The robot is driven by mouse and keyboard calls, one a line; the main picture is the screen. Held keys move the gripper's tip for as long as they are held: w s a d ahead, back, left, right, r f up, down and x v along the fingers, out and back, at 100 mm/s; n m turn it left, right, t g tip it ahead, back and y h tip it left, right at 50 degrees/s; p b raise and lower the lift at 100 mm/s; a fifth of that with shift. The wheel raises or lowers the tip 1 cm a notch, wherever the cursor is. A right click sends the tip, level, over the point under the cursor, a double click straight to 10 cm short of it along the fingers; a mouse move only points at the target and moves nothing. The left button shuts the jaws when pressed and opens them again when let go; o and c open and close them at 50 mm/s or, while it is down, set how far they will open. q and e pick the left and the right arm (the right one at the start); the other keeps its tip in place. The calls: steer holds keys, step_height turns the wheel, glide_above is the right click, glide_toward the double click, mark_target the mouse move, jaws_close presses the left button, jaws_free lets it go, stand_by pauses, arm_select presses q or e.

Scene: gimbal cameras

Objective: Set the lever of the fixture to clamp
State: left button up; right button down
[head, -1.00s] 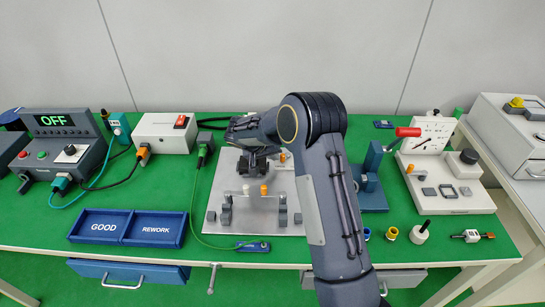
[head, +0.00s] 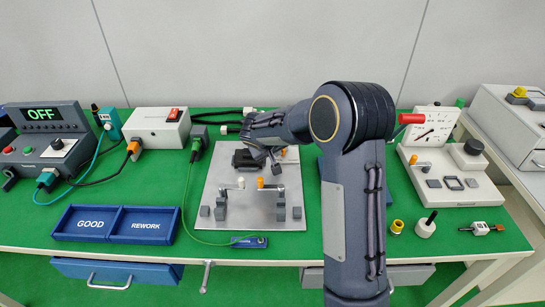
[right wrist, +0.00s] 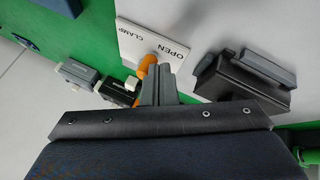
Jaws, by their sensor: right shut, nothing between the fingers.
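The fixture is a light grey plate (head: 258,212) on the green bench, with a dark block (head: 243,160) near its back. A white label reading OPEN and CLAMP (right wrist: 150,42) shows in the right wrist view. The orange lever (right wrist: 147,66) is at this label, its upper part visible and the rest partly hidden by my fingers. My right gripper (right wrist: 158,78) is shut and empty, its fingertips right beside the lever; I cannot tell whether they touch. In the head view my right gripper (head: 274,164) is low over the plate's back right, covering most of the label. My left gripper is not in view.
An orange-capped post (head: 260,183) and a white-capped one (head: 241,185) stand on the plate near grey blocks. The GOOD and REWORK tray (head: 118,224) lies at left. A green cable runs along the plate's left side.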

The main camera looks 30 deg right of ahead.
steer(key=shift+s+d+f+n+t+y+b, duration=0.15)
steer(key=shift+s+d+n+t+y+b, duration=0.35)
steer(key=shift+n, duration=0.4)
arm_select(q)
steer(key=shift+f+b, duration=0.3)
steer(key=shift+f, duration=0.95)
arm_select(e)
steer(key=shift+s+d+n+t+y, duration=0.25)
steer(key=shift+s+d+n, duration=0.1)
steer(key=shift+n, duration=0.35)
steer(key=shift+s+d+n+t+y, duration=0.25)
steer(key=shift+s+d+n, duration=0.1)
steer(key=shift+n, duration=0.35)
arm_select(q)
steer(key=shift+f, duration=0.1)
arm_select(e)
steer(key=shift+s+d+b, duration=0.15)
steer(key=shift+s+b, duration=0.35)
steer(key=shift+s, duration=0.25)
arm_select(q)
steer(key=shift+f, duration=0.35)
arm_select(e)
steer(key=shift+r, duration=0.2)
